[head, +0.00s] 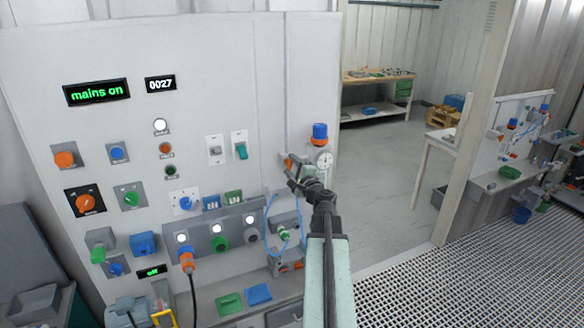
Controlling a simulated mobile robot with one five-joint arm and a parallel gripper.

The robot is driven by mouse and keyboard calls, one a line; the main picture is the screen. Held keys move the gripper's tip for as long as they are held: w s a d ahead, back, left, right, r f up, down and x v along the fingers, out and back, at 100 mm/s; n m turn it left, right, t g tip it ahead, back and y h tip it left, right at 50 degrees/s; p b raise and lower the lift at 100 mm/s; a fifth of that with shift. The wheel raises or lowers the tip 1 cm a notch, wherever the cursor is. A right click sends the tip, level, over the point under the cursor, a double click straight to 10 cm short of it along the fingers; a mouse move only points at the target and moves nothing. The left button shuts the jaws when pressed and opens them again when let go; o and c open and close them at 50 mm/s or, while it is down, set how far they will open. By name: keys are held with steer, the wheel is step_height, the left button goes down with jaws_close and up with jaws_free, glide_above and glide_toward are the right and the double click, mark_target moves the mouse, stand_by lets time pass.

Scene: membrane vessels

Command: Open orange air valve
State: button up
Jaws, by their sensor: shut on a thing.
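The orange air valve (288,163) shows as a small orange patch on the right part of the panel, left of a round gauge (324,158). It is mostly hidden behind my gripper. My gripper (294,173) is at the end of my raised arm, right at the valve, and is shut on it. The jaws are small and dark here, and the valve handle's exact angle cannot be made out. A blue and orange knob (320,132) stands just above the gauge.
The grey panel (200,105) carries several switches, knobs and plugs left of my arm. A lit display reads "mains on" (96,92). Blue tubing (268,225) hangs below my gripper. A post (468,125) stands right; open floor (385,170) lies between.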

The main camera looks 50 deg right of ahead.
steer(key=shift+n, duration=0.5)
steer(key=shift+f, duration=0.1)
steer(key=o, duration=1.4)
steer(key=shift+c, duration=0.2)
